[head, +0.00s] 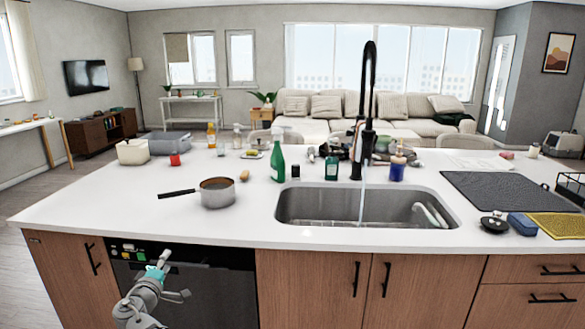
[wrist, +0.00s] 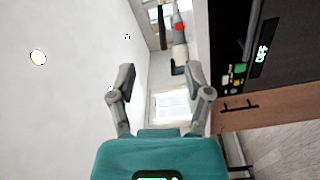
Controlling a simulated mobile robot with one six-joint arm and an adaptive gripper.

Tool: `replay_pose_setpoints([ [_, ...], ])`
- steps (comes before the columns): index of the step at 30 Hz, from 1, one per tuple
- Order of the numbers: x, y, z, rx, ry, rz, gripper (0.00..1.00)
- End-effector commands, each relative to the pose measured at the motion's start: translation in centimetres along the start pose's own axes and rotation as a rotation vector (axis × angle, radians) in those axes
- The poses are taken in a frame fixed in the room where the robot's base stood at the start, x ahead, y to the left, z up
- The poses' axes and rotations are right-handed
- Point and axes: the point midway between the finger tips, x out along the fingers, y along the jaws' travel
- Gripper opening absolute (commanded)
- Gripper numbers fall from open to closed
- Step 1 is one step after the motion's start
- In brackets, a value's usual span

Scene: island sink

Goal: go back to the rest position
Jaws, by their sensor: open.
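My gripper (head: 175,273) is in front of the dark dishwasher (head: 215,295), below the island countertop's front edge, at the lower left of the head view. In the wrist view my gripper (wrist: 160,72) has its two grey fingers wide apart with nothing between them. Its teal body fills the bottom of that view. My gripper is open, empty and apart from the objects on the counter.
The white countertop (head: 130,215) carries a saucepan (head: 217,194), a green bottle (head: 277,163) and several small items. Water runs from the black faucet (head: 369,110) into the sink (head: 300,208). Wooden cabinets (head: 310,290) stand right of the dishwasher.

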Motion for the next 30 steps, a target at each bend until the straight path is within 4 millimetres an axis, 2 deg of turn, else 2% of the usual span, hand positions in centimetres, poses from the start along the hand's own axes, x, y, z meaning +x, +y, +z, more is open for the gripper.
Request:
replay_pose_setpoints([
  [1,0.5,0.0,1.4,0.009,-0.027,-0.010,0.64],
  [5,1.7,-0.2,5.0,0.040,-0.101,-0.045,0.64],
  [8,2.7,-0.4,8.7,0.072,-0.178,-0.082,0.64],
  [15,4.5,-1.4,19.8,0.179,-0.415,-0.204,0.64],
  [23,4.0,-2.7,30.8,0.305,-0.658,-0.347,0.64],
  [30,1.7,-4.0,39.4,0.435,-0.862,-0.489,0.64],
])
